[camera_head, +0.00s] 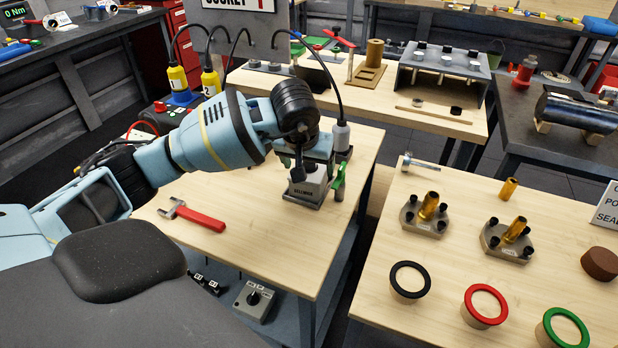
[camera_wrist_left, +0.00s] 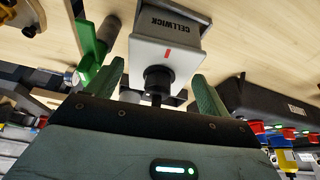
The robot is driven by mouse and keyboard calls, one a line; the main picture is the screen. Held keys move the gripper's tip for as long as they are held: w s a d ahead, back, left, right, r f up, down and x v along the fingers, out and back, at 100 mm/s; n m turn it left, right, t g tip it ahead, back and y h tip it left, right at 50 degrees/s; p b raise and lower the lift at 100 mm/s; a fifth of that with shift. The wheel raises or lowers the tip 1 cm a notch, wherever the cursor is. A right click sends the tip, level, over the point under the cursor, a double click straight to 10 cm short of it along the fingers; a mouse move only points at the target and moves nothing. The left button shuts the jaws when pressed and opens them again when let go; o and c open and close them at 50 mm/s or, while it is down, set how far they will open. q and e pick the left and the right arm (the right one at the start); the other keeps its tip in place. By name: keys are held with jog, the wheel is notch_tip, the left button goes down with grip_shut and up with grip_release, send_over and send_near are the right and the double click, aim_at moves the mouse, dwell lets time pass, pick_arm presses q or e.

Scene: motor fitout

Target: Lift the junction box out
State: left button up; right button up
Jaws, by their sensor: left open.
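A light grey box marked CELLWICK (camera_head: 306,190), which looks like the junction box, sits in a darker grey base on the wooden bench. It also shows in the left wrist view (camera_wrist_left: 172,48), with a red mark and a black round fitting on its near face. My left gripper (camera_head: 317,155) is directly over the box and hides part of it. In the left wrist view its green fingers (camera_wrist_left: 158,74) are open, one on each side of the black fitting. I cannot tell whether they touch the box. My right gripper is not in view.
A green lever (camera_head: 339,177) on a grey cylinder stands close beside the box. A red-handled wrench (camera_head: 198,215) lies to the left on the bench (camera_head: 260,250). A black cable (camera_head: 336,75) hangs near my left gripper. Another bench at right holds flanged parts and coloured rings.

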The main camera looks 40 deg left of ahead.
pick_arm(q)
jog(key=shift+x, duration=1.25)
jog(key=shift+c, duration=0.4)
jog(key=c, duration=0.9)
jog(key=shift+o, duration=0.2)
jog(key=shift+w+r, duration=0.1)
jog(key=shift+r, duration=0.05)
jog(key=shift+r, duration=0.45)
notch_tip(320, 180, up, 2)
jog(key=shift+r, duration=0.1)
jog(key=s+r+b, duration=0.1)
jog(key=s+b, duration=0.1)
jog(key=s, duration=1.4)
jog(key=shift+a+r, duration=0.2)
jog(key=shift+r, duration=0.1)
